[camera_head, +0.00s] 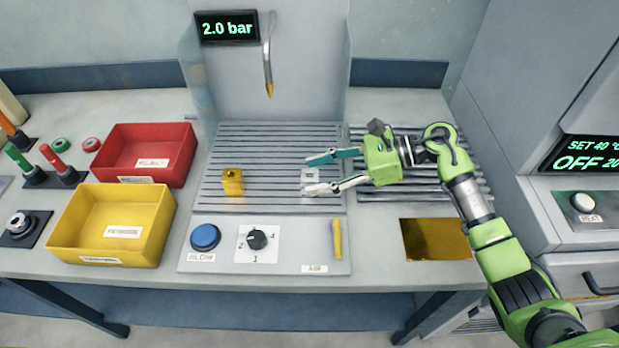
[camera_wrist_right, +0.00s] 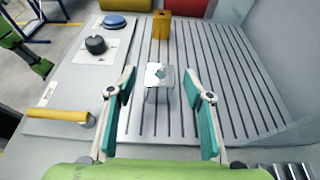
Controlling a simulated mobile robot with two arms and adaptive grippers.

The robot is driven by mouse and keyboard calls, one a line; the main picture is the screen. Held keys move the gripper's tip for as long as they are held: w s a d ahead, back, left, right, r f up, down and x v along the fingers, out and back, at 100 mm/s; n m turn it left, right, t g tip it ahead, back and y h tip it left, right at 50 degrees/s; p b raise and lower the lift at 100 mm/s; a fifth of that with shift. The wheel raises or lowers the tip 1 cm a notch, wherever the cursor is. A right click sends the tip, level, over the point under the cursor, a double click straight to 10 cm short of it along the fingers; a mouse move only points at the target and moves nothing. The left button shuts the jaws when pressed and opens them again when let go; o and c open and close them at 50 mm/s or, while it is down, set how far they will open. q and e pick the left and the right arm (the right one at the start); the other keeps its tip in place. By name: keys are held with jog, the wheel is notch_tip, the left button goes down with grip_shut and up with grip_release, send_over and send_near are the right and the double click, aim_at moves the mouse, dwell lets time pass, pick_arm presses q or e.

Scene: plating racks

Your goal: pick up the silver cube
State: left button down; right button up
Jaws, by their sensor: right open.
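The silver cube (camera_head: 310,176) sits on the grey slatted rack, right of the gold cube. In the right wrist view the silver cube (camera_wrist_right: 160,75) has a shiny top and lies ahead, between the lines of the two fingers. My right gripper (camera_head: 325,173) is open, its fingertips on either side of the cube in the head view. It also shows open in the right wrist view (camera_wrist_right: 167,92), with nothing clasped. My left gripper is not in view.
A gold cube (camera_head: 232,182) stands left on the same rack. A red bin (camera_head: 188,150) and a yellow bin (camera_head: 70,248) are further left. A nozzle (camera_head: 268,75) hangs above the rack. A blue button (camera_head: 205,237), a dial (camera_head: 257,239) and a yellow lever (camera_head: 337,240) are in front.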

grip_shut()
jog(key=shift+w+r, duration=0.1)
